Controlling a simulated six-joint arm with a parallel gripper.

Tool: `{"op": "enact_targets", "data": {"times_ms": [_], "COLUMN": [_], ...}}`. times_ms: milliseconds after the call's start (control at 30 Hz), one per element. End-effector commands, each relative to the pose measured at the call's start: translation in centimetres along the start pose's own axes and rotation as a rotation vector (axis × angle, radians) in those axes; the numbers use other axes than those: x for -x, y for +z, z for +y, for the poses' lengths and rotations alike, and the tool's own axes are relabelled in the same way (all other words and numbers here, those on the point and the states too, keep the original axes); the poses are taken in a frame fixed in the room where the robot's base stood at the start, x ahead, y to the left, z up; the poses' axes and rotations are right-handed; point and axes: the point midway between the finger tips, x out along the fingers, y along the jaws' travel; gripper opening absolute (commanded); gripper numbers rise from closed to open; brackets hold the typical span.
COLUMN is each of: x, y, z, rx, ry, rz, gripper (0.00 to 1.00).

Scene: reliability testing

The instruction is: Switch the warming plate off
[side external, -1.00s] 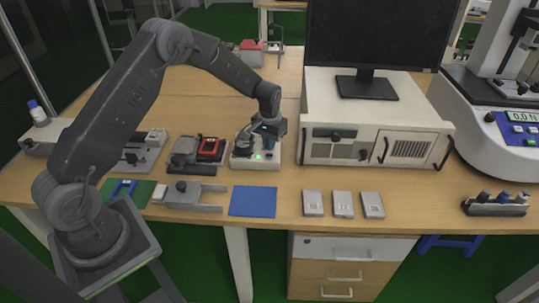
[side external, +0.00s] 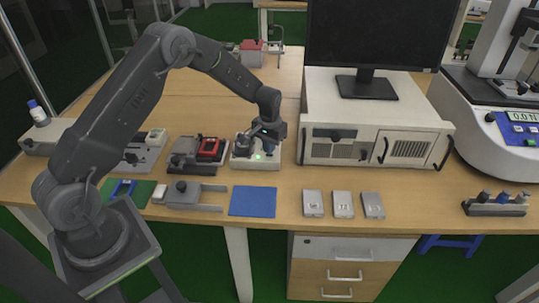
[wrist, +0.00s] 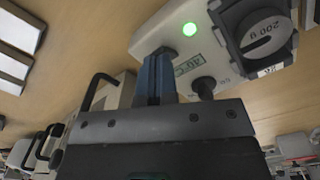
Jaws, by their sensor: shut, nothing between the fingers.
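The warming plate (side external: 262,164) is a small white box left of the large white instrument case. A grey holder with a round grey piece (wrist: 266,34) sits on the plate. My gripper (wrist: 157,60) is shut and empty, its bluish fingers low over the plate beside the label and the black switch. I cannot tell whether the fingers touch the plate.
The white instrument case (side external: 375,125) with a monitor on it stands close to the right. A dark device with a red part (side external: 209,147) stands to the left. A blue mat (side external: 253,201) lies in front, with small grey boxes (side external: 343,204) to its right.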

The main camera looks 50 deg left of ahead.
Motion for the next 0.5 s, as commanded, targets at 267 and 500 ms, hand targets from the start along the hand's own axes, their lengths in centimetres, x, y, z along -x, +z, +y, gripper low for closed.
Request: {"op": "enact_targets", "data": {"times_ms": [267,500], "x": [-0.42,-0.72], "y": [0.00,-0.02], "z": [0.00,-0.01], "rx": [0.000,0.000], "ry": [0.000,0.000], "rz": [0.000,0.001], "gripper": [0.00,0.00]}}
